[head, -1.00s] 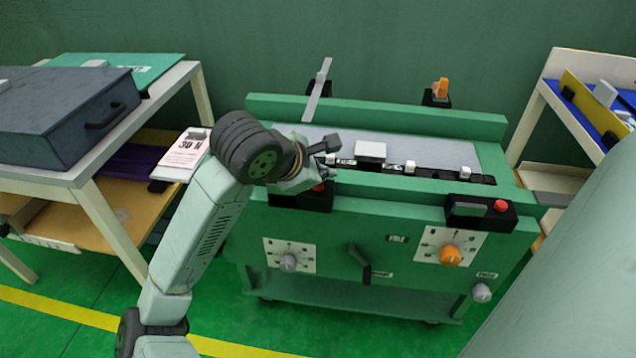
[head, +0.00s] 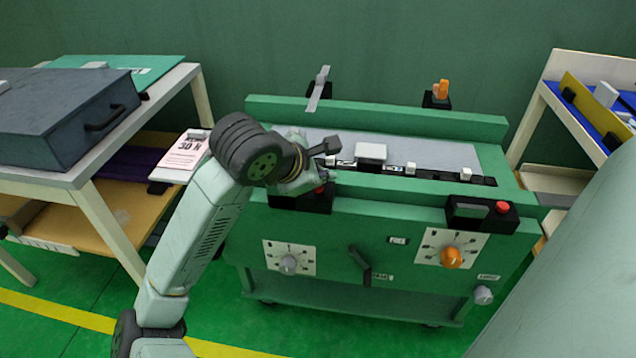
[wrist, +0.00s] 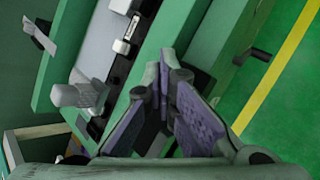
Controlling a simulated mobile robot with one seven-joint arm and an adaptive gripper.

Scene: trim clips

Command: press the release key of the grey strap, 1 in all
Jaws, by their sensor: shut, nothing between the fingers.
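My gripper (head: 310,181) is shut and empty, pointing down at the left front black buckle block (head: 305,202) on the green cart. A red key (head: 320,189) on that block shows just beside the fingertips; I cannot tell whether they touch it. In the wrist view the fingers (wrist: 166,78) cover most of the block, and the key is hidden. A grey strap (head: 319,88) stands up, tilted, at a black block on the cart's back left edge, apart from the front block. It also shows in the wrist view (wrist: 40,36).
The right front block (head: 466,209) has a grey piece and a red key (head: 502,207). An orange part (head: 441,88) stands at the back right. A white block (head: 371,152) rises from the cart top. Tables flank the cart (head: 400,230).

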